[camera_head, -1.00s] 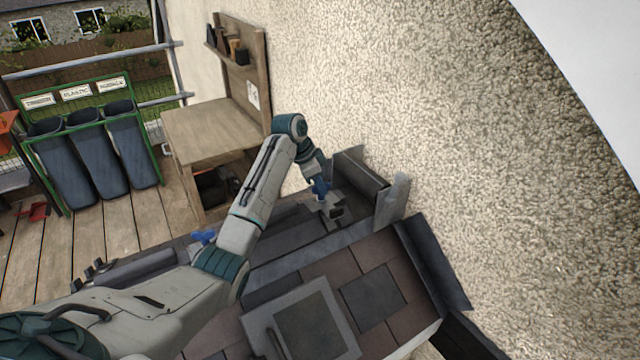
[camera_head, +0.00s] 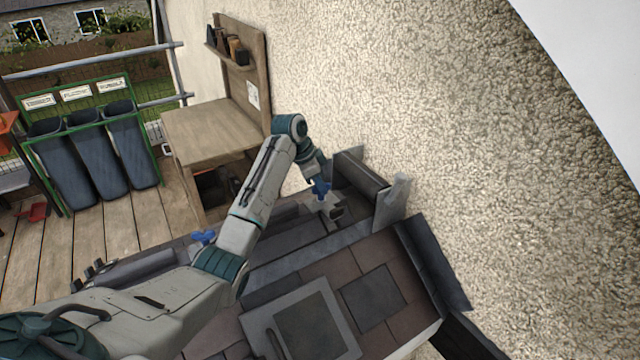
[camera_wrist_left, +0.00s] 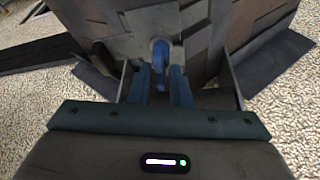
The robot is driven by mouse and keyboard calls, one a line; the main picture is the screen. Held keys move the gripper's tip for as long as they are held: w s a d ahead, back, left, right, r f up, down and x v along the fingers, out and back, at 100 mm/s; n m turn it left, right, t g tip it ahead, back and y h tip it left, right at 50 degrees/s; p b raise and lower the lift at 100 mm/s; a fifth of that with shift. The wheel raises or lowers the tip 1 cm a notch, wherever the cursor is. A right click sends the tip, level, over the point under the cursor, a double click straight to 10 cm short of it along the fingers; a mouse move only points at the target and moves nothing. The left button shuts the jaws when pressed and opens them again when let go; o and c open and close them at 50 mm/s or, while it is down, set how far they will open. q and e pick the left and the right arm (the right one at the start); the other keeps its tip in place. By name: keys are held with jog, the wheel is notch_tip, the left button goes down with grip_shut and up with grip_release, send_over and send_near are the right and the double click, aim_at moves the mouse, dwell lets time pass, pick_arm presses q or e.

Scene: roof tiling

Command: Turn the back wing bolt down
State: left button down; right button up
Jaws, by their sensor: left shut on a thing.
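The back wing bolt (camera_head: 321,191) is blue and sits at the far end of the dark grey clamp-like bench part, close to the rough wall. My left gripper (camera_head: 317,181) reaches down over it from above. In the left wrist view, the blue wing bolt (camera_wrist_left: 160,54) stands between the two blue fingers of my left gripper (camera_wrist_left: 161,84), which is shut on it. The fingers partly hide the bolt's lower part. A second blue wing bolt (camera_head: 203,237) shows at the near left, beside my left forearm. My right gripper is not in view.
A brown tiled surface (camera_head: 325,268) with a grey-framed panel (camera_head: 262,318) lies in front. The pebbled wall (camera_head: 420,110) is close on the right. A wooden workbench (camera_head: 212,128) stands behind, and blue-grey bins (camera_head: 95,165) stand at the left on the plank deck.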

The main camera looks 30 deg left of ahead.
pick_arm(q)
jog(key=shift+w+a+r, duration=0.15)
jog(key=shift+r, duration=0.25)
jog(key=c, duration=1.5)
grip_release()
jog(key=shift+c, duration=0.2)
jog(key=shift+s+f, duration=0.1)
jog(key=shift+s, duration=0.1)
jog(key=shift+a+r+b, duration=0.2)
jog(key=shift+r+b, duration=0.15)
jog(key=shift+b, duration=0.1)
jog(key=b+v, duration=0.1)
jog(key=v, duration=0.9)
jog(key=shift+s, duration=0.2)
